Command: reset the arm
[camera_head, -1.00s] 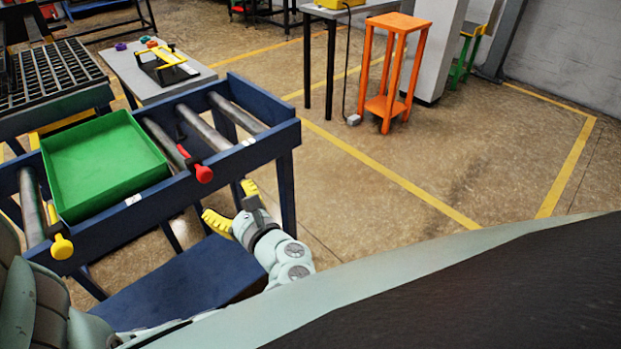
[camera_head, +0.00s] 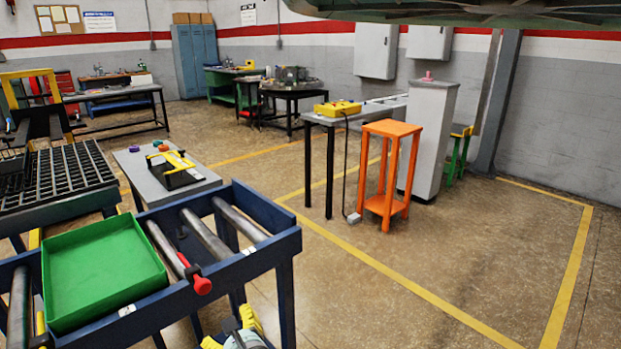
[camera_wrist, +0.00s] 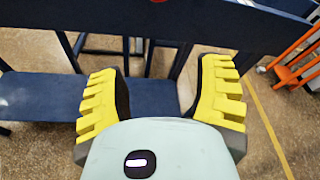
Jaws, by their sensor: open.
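My gripper (camera_head: 232,332) shows at the bottom edge of the head view, in front of the blue roller stand. In the wrist view, my gripper (camera_wrist: 162,95) has its two yellow ribbed fingers spread wide with nothing between them. The stand's dark blue beam (camera_wrist: 200,22) crosses beyond the fingertips, and its lower blue shelf (camera_wrist: 155,97) lies beyond and below. Most of my arm is out of the head view.
A green tray (camera_head: 158,280) rests on the blue roller stand (camera_head: 262,258), near a red-knobbed lever (camera_head: 201,285). An orange stool (camera_head: 393,130) stands by a grey table (camera_head: 325,120). A black-slotted rack is at left. The yellow-lined floor at right is clear.

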